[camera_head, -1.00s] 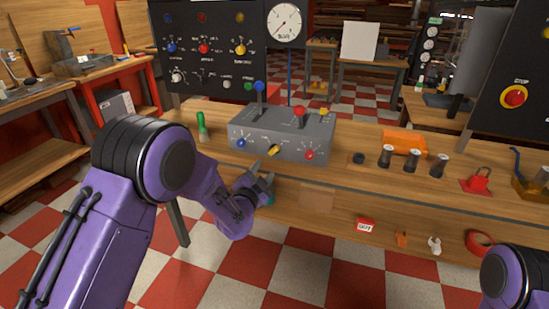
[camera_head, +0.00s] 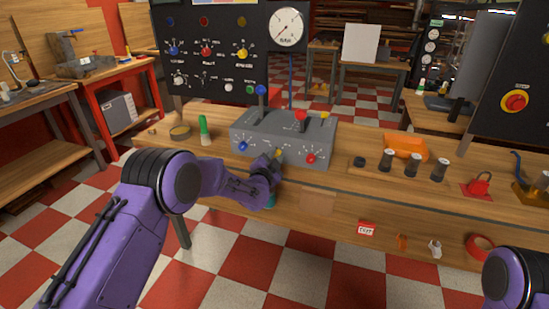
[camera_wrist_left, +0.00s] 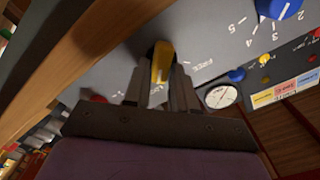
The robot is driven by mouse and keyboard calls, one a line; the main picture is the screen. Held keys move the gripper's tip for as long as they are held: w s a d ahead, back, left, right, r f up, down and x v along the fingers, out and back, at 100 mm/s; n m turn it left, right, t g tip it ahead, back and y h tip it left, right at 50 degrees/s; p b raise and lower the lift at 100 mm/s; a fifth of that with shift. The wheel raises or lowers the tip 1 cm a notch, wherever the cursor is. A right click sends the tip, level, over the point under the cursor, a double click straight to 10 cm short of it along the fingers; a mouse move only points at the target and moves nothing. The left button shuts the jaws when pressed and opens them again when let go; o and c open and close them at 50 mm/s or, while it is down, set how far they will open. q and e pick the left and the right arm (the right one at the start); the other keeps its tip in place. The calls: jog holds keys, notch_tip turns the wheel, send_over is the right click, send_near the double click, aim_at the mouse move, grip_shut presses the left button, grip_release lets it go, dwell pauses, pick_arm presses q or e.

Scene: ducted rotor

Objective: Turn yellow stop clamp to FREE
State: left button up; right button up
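The yellow stop clamp (camera_head: 279,152) is a small yellow handle low on the front of the grey control box (camera_head: 300,157), between a blue and a red knob. My left gripper (camera_head: 274,160) is at the box front and partly hides the clamp. In the left wrist view the clamp (camera_wrist_left: 162,62) stands between the two fingers of my left gripper (camera_wrist_left: 160,88). The fingers are close on both sides, but I cannot tell whether they touch it. The printed word FREE (camera_wrist_left: 196,65) is right of the clamp there. My right gripper is out of view.
Levers with blue (camera_head: 261,90), red (camera_head: 300,115) and yellow tops rise from the box. A green-topped bottle (camera_head: 204,128) stands left of it. Dark cylinders (camera_head: 387,159) and an orange tray (camera_head: 407,146) stand to the right. A dark panel (camera_head: 208,58) rises behind.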

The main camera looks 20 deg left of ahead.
pick_arm(q)
grip_shut()
jog(key=shift+n, duration=0.4)
jog(key=shift+a+f+n+b, duration=0.15)
jog(key=shift+n+b, duration=0.8)
jog(key=shift+n, duration=1.9)
jog(key=shift+a+r+n+b, duration=0.2)
jog(key=shift+n+b, duration=0.7)
jog(key=shift+n, duration=1.9)
jog(key=shift+a+f+n+b, duration=0.25)
jog(key=shift+n+b, duration=0.7)
jog(key=shift+n, duration=1.9)
jog(key=o, duration=0.5)
grip_release()
jog(key=shift+r, duration=0.15)
